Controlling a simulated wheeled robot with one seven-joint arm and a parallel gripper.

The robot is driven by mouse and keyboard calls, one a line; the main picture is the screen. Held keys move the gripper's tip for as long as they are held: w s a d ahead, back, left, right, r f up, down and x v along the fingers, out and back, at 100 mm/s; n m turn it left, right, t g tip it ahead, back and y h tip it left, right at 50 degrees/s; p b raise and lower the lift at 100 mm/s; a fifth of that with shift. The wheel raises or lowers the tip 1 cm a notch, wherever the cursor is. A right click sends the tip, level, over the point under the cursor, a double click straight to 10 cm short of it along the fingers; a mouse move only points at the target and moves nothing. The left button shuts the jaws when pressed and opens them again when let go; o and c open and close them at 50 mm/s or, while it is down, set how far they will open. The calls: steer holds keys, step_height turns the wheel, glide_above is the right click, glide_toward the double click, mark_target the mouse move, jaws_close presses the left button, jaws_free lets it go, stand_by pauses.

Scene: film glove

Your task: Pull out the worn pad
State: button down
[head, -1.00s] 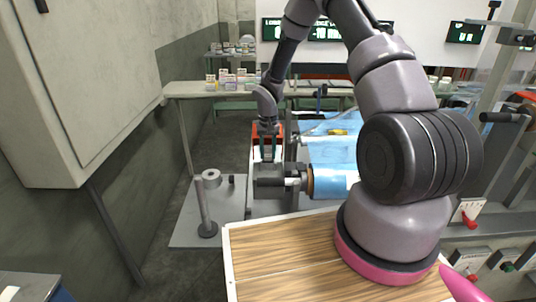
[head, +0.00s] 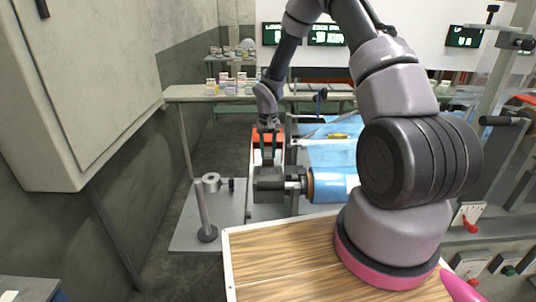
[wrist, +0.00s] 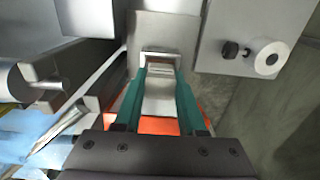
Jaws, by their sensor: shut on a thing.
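My gripper (head: 267,160) points down over the grey metal machine part beside the blue film roll in the head view. In the wrist view its two teal fingers (wrist: 161,66) are closed on the ends of a small piece with a brownish edge, which I take to be the worn pad (wrist: 160,57). The pad lies between the fingertips, in front of a pale metal plate. Most of it is hidden, and I cannot tell if it is clear of its seat. In the head view the pad cannot be made out.
A blue film roll (head: 333,185) lies right of the gripper. A grey plate with an upright post (head: 205,212) and a ring-shaped part (head: 211,181) is to the left. An orange part (head: 268,137) is behind the fingers. A shelf with small containers (head: 228,84) stands behind.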

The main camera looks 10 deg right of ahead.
mark_target(268, 148)
steer(key=shift+r, duration=1.35)
steer(key=shift+r, duration=0.15)
steer(key=shift+r, duration=1.35)
